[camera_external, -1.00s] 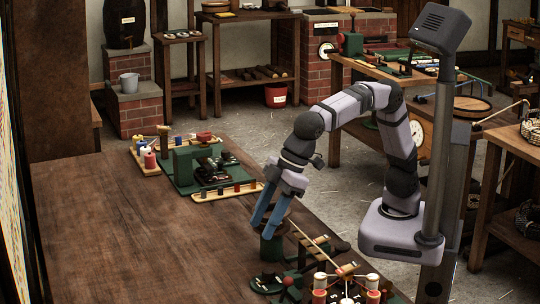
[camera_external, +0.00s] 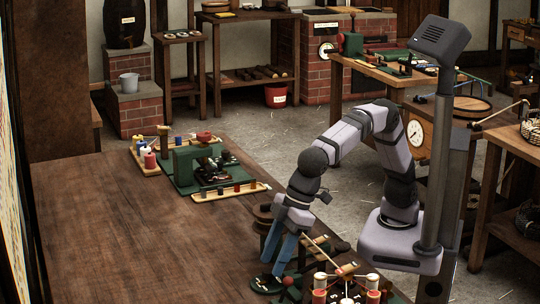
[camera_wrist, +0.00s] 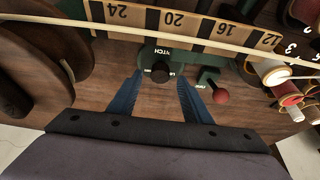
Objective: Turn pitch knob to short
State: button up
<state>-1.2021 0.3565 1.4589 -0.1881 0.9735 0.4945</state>
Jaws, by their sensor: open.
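The pitch knob (camera_wrist: 160,72) is a dark round knob on a green plate (camera_wrist: 163,55) in the wrist view. Part of a "PITCH" label shows beside it; the position words on the plate are too small to read. My gripper (camera_wrist: 160,78) is open, with its blue fingers pointing toward the plate and one fingertip on either side of the knob. I cannot tell whether they touch it. In the external view my gripper (camera_external: 272,270) is low over the green fixture at the bench's front edge, and the knob cannot be clearly made out there.
A red-knobbed lever (camera_wrist: 220,96) on another green plate is close right of my fingers. A numbered wooden scale (camera_wrist: 190,25) and a pale rod run behind the knob. Wooden discs (camera_wrist: 40,60) stand left, spools (camera_wrist: 288,93) right. The bench's middle (camera_external: 130,220) is clear.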

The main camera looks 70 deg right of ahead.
aim_at(269, 276)
jog(key=shift+x, duration=1)
jog(key=c, duration=1.1)
jog(key=shift+o, duration=0.2)
jog(key=shift+r+m+p, duration=0.1)
jog(key=shift+m+p, duration=0.2)
jog(key=shift+m, duration=0.1)
jog(key=m+p, duration=0.1)
jog(key=m+t+h+p, duration=0.1)
jog(key=m, duration=0.1)
jog(key=shift+s+a+m, duration=0.1)
jog(key=shift+a+m, duration=0.1)
jog(key=shift+m, duration=0.1)
jog(key=shift+a+m+h+p, duration=0.1)
jog(key=shift+m+h+p, duration=1)
jog(key=shift+m+p, duration=0.8)
jog(key=shift+m+b, duration=0.3)
jog(key=shift+m, duration=0.1)
